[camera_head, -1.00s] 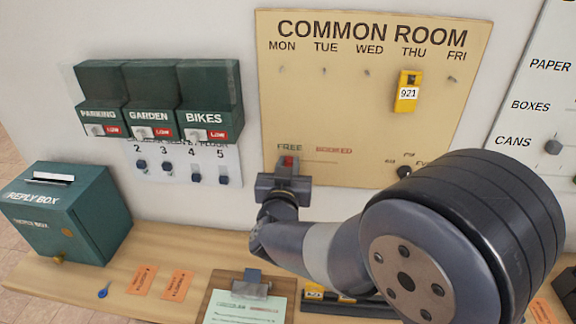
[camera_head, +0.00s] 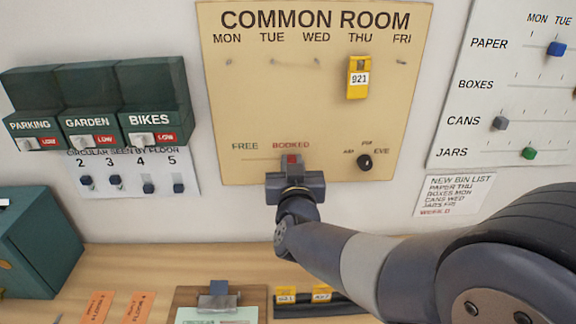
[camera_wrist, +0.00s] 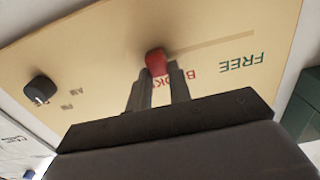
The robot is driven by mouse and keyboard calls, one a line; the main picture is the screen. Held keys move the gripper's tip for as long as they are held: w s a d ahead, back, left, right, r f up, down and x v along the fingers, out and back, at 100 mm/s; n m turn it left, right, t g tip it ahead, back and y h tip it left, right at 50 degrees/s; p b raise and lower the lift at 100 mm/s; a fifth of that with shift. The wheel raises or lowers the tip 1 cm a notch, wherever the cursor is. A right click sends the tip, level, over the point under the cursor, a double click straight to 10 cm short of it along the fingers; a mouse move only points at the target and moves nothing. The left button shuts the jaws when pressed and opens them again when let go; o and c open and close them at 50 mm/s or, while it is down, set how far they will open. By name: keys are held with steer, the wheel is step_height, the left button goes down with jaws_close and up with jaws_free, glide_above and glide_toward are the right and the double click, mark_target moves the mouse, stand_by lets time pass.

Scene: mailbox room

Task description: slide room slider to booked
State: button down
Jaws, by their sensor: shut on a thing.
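The COMMON ROOM board (camera_head: 300,110) is a tan panel on the wall. Its red slider (camera_head: 292,160) now sits under the red word BOOKED, to the right of the word FREE. My gripper (camera_head: 292,172) is shut on the red slider. The wrist view shows the slider (camera_wrist: 155,60) between the two fingertips (camera_wrist: 160,75), with the slot running away toward FREE. The fingers hide part of the word BOOKED there. In the head view my gripper hides the slot's right end.
A black knob (camera_head: 364,162) marked AM, PM and EVE is close to the right of the slider. A yellow 921 tag (camera_head: 359,78) hangs under THU. A clipboard (camera_head: 216,303) and yellow tags (camera_head: 286,295) lie on the shelf below.

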steer(key=c, duration=1.3)
jaws_free()
steer(key=shift+d, duration=0.25)
steer(key=s, duration=1)
steer(key=shift+s+d, duration=0.3)
steer(key=shift+s, duration=0.1)
steer(key=shift+w, duration=0.15)
steer(key=w, duration=0.7)
steer(key=w+a, duration=0.1)
steer(key=w, duration=0.2)
steer(key=shift+w, duration=0.35)
steer(key=shift+a, duration=0.35)
